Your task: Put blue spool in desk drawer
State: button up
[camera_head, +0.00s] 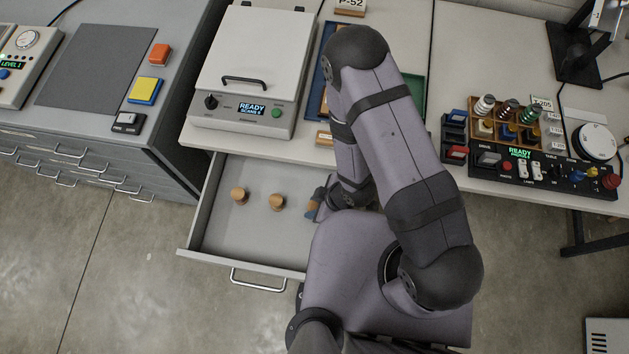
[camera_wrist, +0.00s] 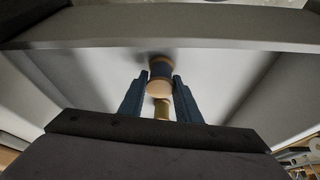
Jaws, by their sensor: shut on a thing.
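The blue spool (camera_wrist: 159,68), with pale wood flanges, sits between the two fingertips of my gripper (camera_wrist: 161,78) in the wrist view. The fingers are shut on it. In the head view, a small part of the blue spool (camera_head: 312,207) shows at the right of the open desk drawer (camera_head: 222,240), next to my wrist; my arm hides much of the gripper. The spool is over or inside the drawer; I cannot tell whether it touches the floor.
Two wooden-ended spools, a left one (camera_head: 239,195) and a right one (camera_head: 277,202), stand in the drawer. A yellowish spool (camera_wrist: 161,108) shows between my fingers. The scanner (camera_head: 245,80) stands above the drawer. Bare drawer floor lies around the spools.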

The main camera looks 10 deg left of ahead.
jog(key=shift+f, duration=0.2)
jog(key=o, duration=1.1)
jog(key=shift+o, duration=0.2)
jog(key=shift+r, duration=0.15)
jog(key=shift+d+r, duration=0.15)
jog(key=shift+r, duration=0.3)
jog(key=p+v, duration=0.8)
jog(key=v, duration=0.3)
jog(key=shift+r, duration=0.1)
